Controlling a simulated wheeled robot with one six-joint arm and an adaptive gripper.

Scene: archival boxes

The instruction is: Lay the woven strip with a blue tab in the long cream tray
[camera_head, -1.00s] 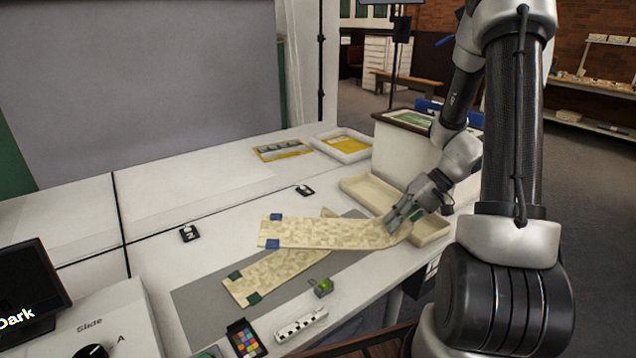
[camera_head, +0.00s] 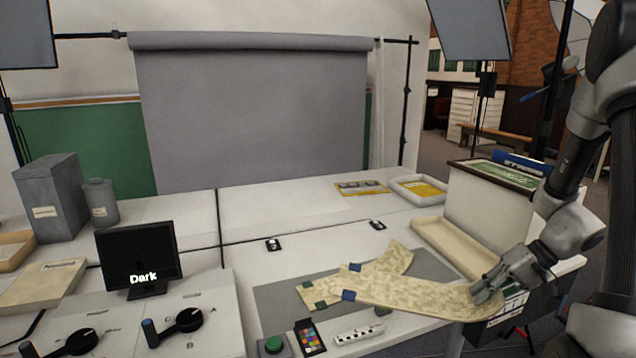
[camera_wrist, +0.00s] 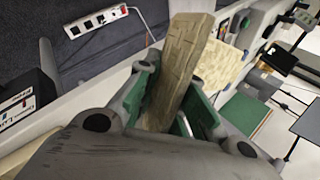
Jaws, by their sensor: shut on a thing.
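In the head view, the woven strip with blue tabs (camera_head: 400,292) stretches across the grey mat, its blue-tabbed end at the left. It crosses over a second woven strip with green tabs (camera_head: 388,262). My gripper (camera_head: 482,293) is shut on the right end of the blue-tabbed strip, by the table's front right edge. The wrist view shows the held strip (camera_wrist: 190,55) upright between the green finger pads. The long cream tray (camera_head: 450,246) lies just behind my gripper, and its visible floor is empty. My gripper and arm hide the tray's right end.
A large cream box (camera_head: 490,205) stands behind the tray. A colour card (camera_head: 309,337), a white scale bar (camera_head: 358,333) and a green button (camera_head: 273,345) lie along the front. A shallow white tray (camera_head: 420,190) sits at the back. The table's middle behind the mat is mostly clear.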

